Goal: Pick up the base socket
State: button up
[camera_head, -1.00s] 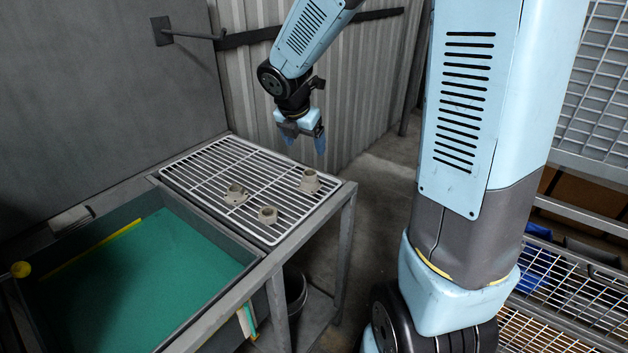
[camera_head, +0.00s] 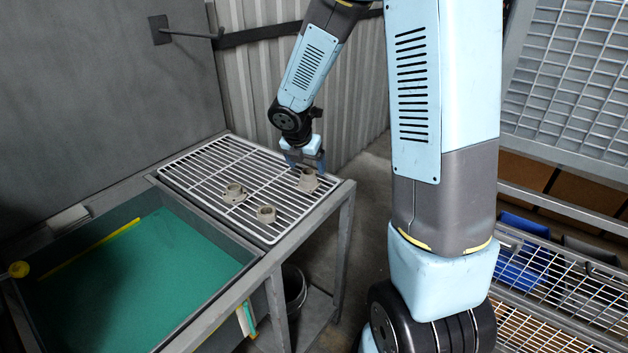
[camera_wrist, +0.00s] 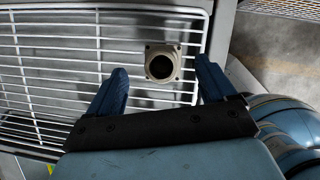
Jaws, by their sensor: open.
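My gripper (camera_head: 306,165) is open and empty, pointing down just above and behind the right socket. In the wrist view that socket (camera_wrist: 161,63) shows its square flange and round dark bore. It lies ahead of and between the open blue fingers (camera_wrist: 158,78), nearer the right finger, with no visible contact.
The wire rack (camera_head: 190,170) sits on a grey metal frame. A bin with a green floor (camera_head: 140,285) adjoins it at the front left. A corrugated wall (camera_head: 260,90) stands behind. Wire shelving with a blue bin (camera_head: 518,262) is at the right.

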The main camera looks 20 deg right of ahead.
aim_at(307, 172)
jog(key=x, duration=0.3)
jog(key=shift+s+a+f, duration=0.2)
jog(key=shift+f, duration=0.1)
jog(key=shift+w+d+f, duration=0.2)
jog(key=shift+w+f, duration=0.05)
jog(key=shift+f, duration=0.35)
jog(key=shift+c, duration=0.5)
grip_shut()
